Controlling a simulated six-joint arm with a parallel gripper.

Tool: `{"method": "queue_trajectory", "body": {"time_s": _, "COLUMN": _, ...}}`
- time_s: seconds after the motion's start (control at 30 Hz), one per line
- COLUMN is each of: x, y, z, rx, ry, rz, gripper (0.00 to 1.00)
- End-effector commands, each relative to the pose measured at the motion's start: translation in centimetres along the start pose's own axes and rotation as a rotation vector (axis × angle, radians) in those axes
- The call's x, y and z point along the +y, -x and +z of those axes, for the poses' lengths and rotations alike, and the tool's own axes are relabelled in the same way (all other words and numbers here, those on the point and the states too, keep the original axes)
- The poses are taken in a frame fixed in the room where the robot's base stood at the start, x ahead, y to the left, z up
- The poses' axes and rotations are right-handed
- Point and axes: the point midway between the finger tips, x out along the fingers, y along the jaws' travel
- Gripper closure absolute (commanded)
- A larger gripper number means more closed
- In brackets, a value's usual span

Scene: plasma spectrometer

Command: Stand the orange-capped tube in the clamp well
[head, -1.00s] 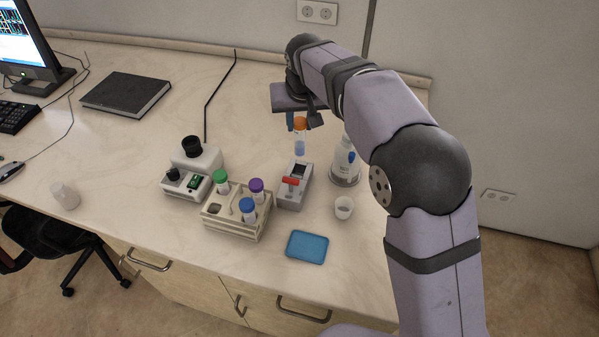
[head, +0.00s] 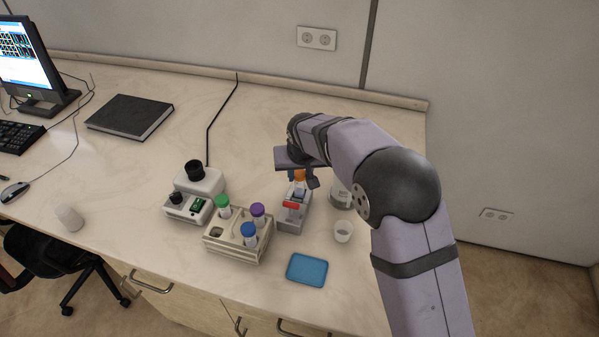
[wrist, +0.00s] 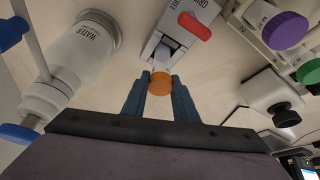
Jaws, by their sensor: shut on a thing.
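The orange-capped tube (head: 299,176) is held upright by my gripper (head: 301,178), whose blue fingers close on its orange cap. In the wrist view the orange cap (wrist: 160,82) sits between the two fingertips (wrist: 160,88). The tube's lower end is over or in the well of the grey clamp block (head: 292,217); I cannot tell how deep it goes. The clamp's red lever (head: 290,205) is on the block's near side and also shows in the wrist view (wrist: 195,26). The gripper hides part of the well in the head view.
A beige rack (head: 236,243) with green-, purple- and blue-capped tubes stands left of the clamp. A water bottle (wrist: 75,45) is close beside the clamp. A mixer (head: 199,183) stands behind the rack.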

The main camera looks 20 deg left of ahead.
Motion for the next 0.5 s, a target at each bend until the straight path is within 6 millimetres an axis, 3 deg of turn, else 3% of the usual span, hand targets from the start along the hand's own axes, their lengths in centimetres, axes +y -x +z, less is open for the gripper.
{"method": "queue_trajectory", "body": {"time_s": 0.47, "x": 0.0, "y": -0.81, "z": 0.32, "rx": 0.001, "ry": -0.001, "rz": 0.0, "gripper": 1.0}}
{"method": "queue_trajectory", "body": {"time_s": 0.5, "x": 0.0, "y": -0.84, "z": 0.33, "rx": 0.001, "ry": -0.001, "rz": 0.0, "gripper": 0.72}}
